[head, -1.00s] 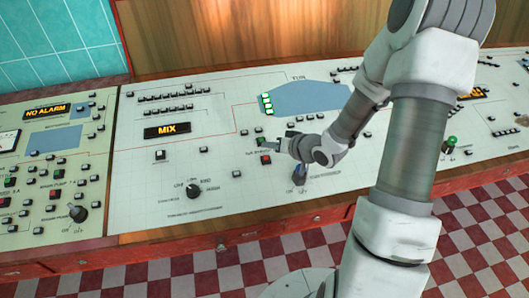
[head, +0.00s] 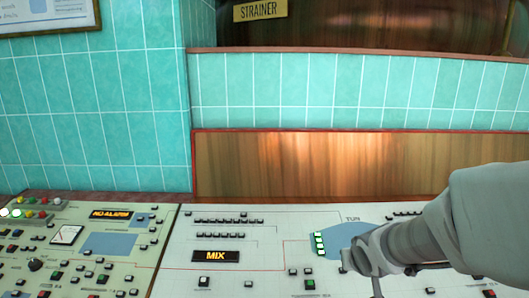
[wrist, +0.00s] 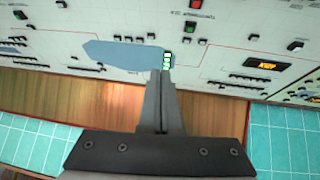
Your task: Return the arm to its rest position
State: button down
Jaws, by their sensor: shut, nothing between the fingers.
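My gripper (wrist: 161,78) shows in the wrist view with its two grey fingers together and nothing between them. It points over the control panel (wrist: 215,50), which appears upside down there. In the head view my arm comes in from the right edge. Its wrist end is in front of the blue tun shape on the panel (head: 230,275). The fingers are hard to make out in that view. I cannot tell the gap between the gripper and the panel.
The panel carries many small buttons, a lit MIX display (head: 216,256) and a NO ALARM display (head: 110,214). Behind it stand a copper-brown board (head: 300,165) and a turquoise tiled wall (head: 90,100). The space above the panel's left part is clear.

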jog(key=s+a+r+g, duration=0.1)
jog(key=s+r, duration=0.3)
jog(key=s, duration=0.6)
jog(key=s+a+r+g+y, duration=0.1)
jog(key=s+a+r, duration=0.3)
jog(key=s, duration=0.5)
jog(key=shift+s+a+r+n, duration=0.2)
jog(key=shift+s+r+n, duration=0.1)
jog(key=shift+s+r, duration=0.1)
